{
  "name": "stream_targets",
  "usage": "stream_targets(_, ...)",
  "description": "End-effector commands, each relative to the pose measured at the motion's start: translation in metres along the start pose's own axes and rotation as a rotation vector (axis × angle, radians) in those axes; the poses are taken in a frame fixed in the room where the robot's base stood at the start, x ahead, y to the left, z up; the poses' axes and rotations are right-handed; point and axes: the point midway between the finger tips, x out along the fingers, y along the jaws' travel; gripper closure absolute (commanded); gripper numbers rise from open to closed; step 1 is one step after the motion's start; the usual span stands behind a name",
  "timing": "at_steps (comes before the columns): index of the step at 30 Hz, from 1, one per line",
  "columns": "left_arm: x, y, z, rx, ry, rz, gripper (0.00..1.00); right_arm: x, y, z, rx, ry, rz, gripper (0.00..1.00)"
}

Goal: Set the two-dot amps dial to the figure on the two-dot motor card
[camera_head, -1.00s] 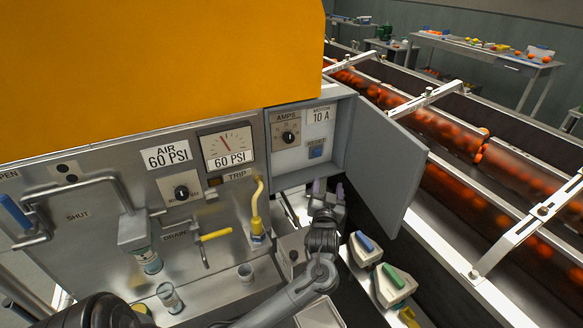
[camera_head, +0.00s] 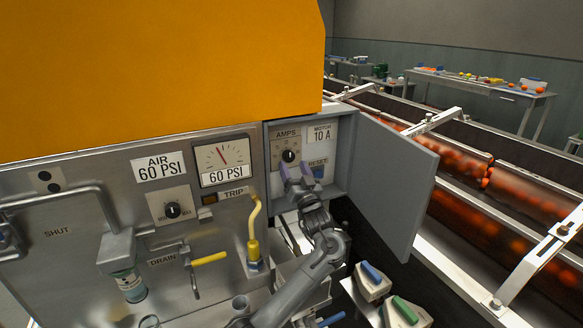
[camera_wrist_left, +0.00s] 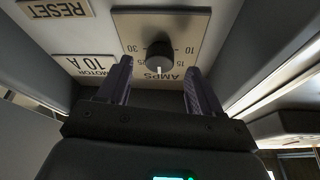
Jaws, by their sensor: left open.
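The amps dial (camera_head: 288,156) is a black knob on a beige plate inside the open grey box. In the left wrist view the knob (camera_wrist_left: 160,56) appears upside down, its white mark pointing toward the word AMPS, between 15 and 25. The motor card (camera_head: 321,134) beside it reads 10 A; the card (camera_wrist_left: 91,66) also shows in the left wrist view. My left gripper (camera_head: 296,173) is open just below and in front of the dial, its fingers (camera_wrist_left: 157,88) spread wider than the knob and apparently not touching it. My right gripper is out of view.
The box door (camera_head: 395,185) stands open to the right.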

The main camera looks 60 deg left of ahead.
Motion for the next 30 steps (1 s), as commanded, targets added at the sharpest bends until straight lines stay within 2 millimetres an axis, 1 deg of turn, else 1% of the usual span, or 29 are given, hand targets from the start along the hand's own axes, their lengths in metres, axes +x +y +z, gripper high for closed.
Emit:
stream_targets(1, 0.007, 0.0, 0.001, -0.001, 0.002, -0.002, 0.35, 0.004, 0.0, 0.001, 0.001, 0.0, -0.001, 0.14)
stream_targets(3, 0.014, 0.0, 0.001, 0.0, 0.002, -0.001, 0.35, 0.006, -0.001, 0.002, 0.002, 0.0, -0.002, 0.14)
stream_targets(7, 0.023, 0.0, 0.0, -0.001, 0.001, 0.0, 0.35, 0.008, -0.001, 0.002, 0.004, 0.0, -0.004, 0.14)
stream_targets(12, 0.028, 0.0, 0.0, 0.0, 0.0, 0.001, 0.35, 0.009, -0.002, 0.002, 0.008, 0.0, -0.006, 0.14)
stream_targets(18, 0.028, 0.0, 0.0, 0.0, 0.0, 0.001, 0.35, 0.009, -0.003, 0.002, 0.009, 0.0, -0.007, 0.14)
stream_targets(19, 0.028, 0.0, 0.0, 0.0, 0.0, 0.001, 0.36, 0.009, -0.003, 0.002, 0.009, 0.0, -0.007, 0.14)
stream_targets(27, 0.028, 0.0, 0.0, 0.0, 0.0, 0.001, 0.78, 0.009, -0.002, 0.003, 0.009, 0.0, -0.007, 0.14)
stream_targets(30, 0.028, 0.0, 0.0, 0.0, 0.0, 0.001, 0.91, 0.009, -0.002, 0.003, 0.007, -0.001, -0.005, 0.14)
